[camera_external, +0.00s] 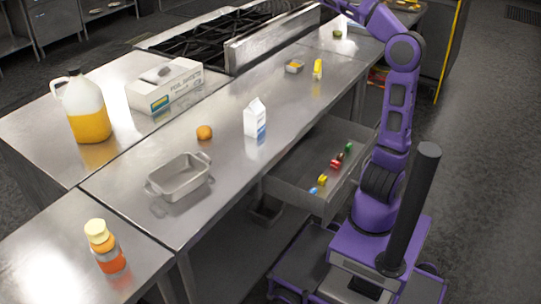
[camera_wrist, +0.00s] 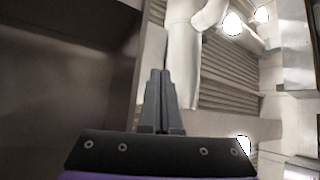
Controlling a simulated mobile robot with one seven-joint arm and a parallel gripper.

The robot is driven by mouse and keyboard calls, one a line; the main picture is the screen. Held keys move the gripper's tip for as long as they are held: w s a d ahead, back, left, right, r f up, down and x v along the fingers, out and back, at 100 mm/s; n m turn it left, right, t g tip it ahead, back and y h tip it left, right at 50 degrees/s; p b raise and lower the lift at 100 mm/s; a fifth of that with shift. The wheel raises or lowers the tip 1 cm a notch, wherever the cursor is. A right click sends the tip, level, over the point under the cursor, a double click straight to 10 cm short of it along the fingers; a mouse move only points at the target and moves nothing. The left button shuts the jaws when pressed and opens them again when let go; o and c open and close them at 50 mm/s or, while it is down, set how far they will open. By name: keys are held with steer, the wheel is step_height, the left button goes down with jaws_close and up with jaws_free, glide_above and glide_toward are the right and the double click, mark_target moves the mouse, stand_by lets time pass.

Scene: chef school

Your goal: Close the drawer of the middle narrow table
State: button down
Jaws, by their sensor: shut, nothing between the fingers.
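The steel drawer (camera_external: 300,194) under the middle narrow table (camera_external: 230,179) stands open in the external view, pulled out toward my base. Several small coloured items (camera_external: 337,163) lie in it, in blue, yellow, red and green. My arm rises above the drawer's far right end, and its end reaches the top edge of the external view, where the fingers are cut off. In the wrist view my gripper (camera_wrist: 160,74) has its two dark fingers together with nothing between them. It points up toward the ceiling, away from the drawer. The drawer does not show in the wrist view.
On the table stand a grey pan (camera_external: 180,178), an orange (camera_external: 204,132), a milk carton (camera_external: 254,118), a small tin (camera_external: 294,66) and a yellow item (camera_external: 317,69). A stove (camera_external: 215,38) lies behind. The floor (camera_external: 470,170) to the right is clear.

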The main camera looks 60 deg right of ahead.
steer(key=w+d+f+m+h, duration=0.3)
steer(key=w+f+m+h, duration=0.45)
steer(key=m+h, duration=0.65)
steer(key=w+d+f+m+g+h, duration=0.35)
steer(key=d+f+m+g, duration=0.2)
steer(key=d+f, duration=0.65)
steer(key=s+d+f+m+g, duration=0.4)
steer(key=s+d+f+g, duration=0.1)
steer(key=d+f, duration=0.6)
steer(key=s+d+f+m+g, duration=0.3)
steer(key=s+d+f+g, duration=0.25)
steer(key=d+f, duration=0.6)
steer(key=s+d+f+m+g+y, duration=0.25)
steer(key=s+f+m+y, duration=0.45)
steer(key=s+f, duration=1.1)
steer(key=s+a+f+m+t+y, duration=0.2)
steer(key=s+m+t+y, duration=0.45)
steer(key=s, duration=0.85)
steer(key=s+f+m+t+h+b, duration=0.35)
steer(key=s+f, duration=0.55)
steer(key=f, duration=0.5)
steer(key=s+f+m+t+h+b, duration=0.25)
steer(key=s+f+m+h, duration=0.2)
steer(key=s+f, duration=0.75)
steer(key=w+f, duration=0.2)
steer(key=w, duration=1.4)
steer(key=shift+d+f+m, duration=0.2)
steer(key=shift+d+m, duration=0.1)
steer(key=shift+m, duration=0.1)
